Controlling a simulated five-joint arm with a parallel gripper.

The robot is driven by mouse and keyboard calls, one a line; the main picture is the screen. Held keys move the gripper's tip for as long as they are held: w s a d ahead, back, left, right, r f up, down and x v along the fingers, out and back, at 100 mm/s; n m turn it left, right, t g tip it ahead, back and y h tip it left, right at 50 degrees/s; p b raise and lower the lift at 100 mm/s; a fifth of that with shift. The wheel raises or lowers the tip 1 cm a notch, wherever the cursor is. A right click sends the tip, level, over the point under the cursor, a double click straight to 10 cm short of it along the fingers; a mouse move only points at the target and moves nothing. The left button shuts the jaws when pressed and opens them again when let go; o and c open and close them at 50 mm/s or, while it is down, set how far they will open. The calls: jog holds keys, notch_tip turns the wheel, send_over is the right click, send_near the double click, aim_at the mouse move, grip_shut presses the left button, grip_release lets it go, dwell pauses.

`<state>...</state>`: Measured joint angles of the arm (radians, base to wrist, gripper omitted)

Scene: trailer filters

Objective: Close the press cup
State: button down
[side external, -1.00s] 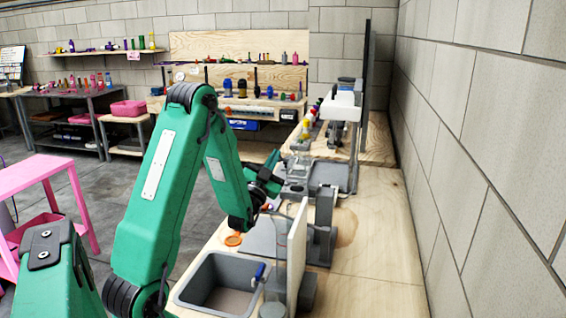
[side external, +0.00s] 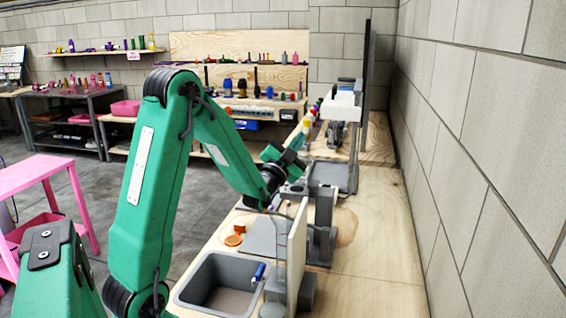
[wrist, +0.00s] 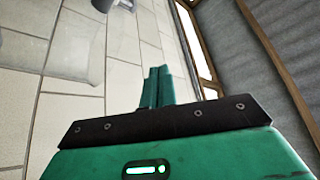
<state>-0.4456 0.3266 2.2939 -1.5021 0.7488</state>
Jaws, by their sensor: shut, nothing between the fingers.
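My gripper (side external: 285,154) is raised over the wooden bench, in front of the grey press station (side external: 331,174) in the side view. Its fingers angle upward and hide part of the station's left side. In the wrist view the two green fingers (wrist: 157,86) lie together with nothing held. I cannot clearly make out the press cup or whether it is open. I cannot tell whether my gripper touches anything.
A grey sink (side external: 218,282) and an upright pale board (side external: 297,252) stand at the near end of the bench. Orange pieces (side external: 236,235) lie beyond the sink. A block wall (side external: 480,150) runs along the right. A tall dark post (side external: 365,90) rises behind the station.

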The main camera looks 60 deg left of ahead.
jog(key=w+d+m+g+h, duration=0.3)
jog(key=w+d+m+h, duration=0.3)
jog(key=w+d+m, duration=0.4)
jog(key=d+m, duration=0.2)
jog(key=shift+w+d+h, duration=0.15)
jog(key=shift+d+h, duration=0.15)
dwell(0.4)
